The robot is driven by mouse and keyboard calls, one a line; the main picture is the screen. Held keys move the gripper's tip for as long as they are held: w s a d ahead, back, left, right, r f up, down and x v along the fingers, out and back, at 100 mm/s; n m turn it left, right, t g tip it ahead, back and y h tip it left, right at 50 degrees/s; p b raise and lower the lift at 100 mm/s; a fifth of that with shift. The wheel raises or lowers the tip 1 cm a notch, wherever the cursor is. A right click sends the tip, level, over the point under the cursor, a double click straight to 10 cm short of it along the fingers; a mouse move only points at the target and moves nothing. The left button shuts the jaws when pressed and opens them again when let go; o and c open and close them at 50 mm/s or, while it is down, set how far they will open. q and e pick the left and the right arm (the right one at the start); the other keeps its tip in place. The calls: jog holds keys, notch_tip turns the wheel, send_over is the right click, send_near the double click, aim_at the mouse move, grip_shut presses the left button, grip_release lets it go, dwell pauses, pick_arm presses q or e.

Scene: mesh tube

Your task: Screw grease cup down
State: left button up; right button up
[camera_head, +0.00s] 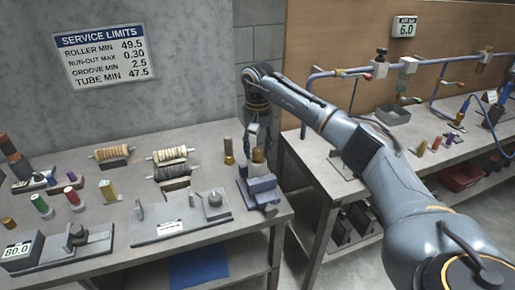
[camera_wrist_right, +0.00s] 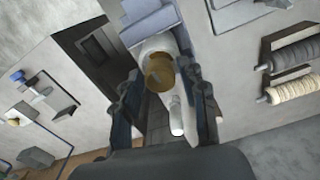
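A brass grease cup (camera_head: 257,155) stands near the blue-grey vise (camera_head: 262,188) at the right end of the left bench. It also shows in the right wrist view (camera_wrist_right: 158,72), in front of a pale cylindrical part (camera_wrist_right: 160,45). My right gripper (camera_head: 256,138) points down just above the cup. In the wrist view its two fingers (camera_wrist_right: 160,80) stand apart on either side of the cup, with what looks like a small gap; contact is not clear. A second brass cylinder (camera_head: 228,150) stands to the left. My left gripper is not in view.
Wrapped rollers (camera_head: 170,154) lie on stands mid-bench. A grey fixture plate (camera_head: 180,225) lies in front of them. Coloured cylinders (camera_head: 73,198) stand at left. The right bench carries blue piping (camera_head: 340,72) and a grey tray (camera_head: 393,114).

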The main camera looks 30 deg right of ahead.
grip_shut()
jog(key=shift+m, duration=0.4)
